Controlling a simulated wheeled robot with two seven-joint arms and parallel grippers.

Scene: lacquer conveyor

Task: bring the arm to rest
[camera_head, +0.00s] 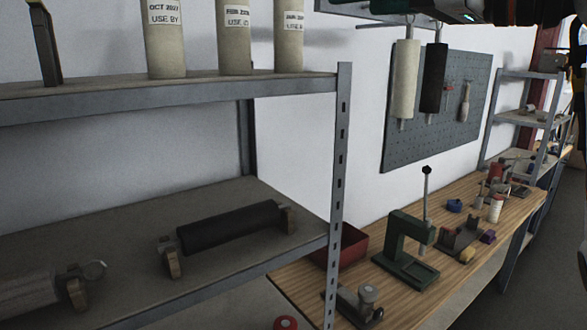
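Neither of my grippers can be made out in the head view. A white roller (404,80) and a black roller (434,78) hang upright from hooks under a dark overhead rail (365,9). A black roller (230,227) lies on two end supports on the lower shelf (110,235) of a grey metal rack. A pale roller (28,292) lies further left on that shelf, cut by the picture edge.
Three labelled cylinders (235,38) stand on the upper shelf (200,88). The rack post (338,190) rises in front of a wooden bench (400,290). The bench carries a green lever press (405,245), a red bin (342,245) and small items. A pegboard (462,120) hangs behind.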

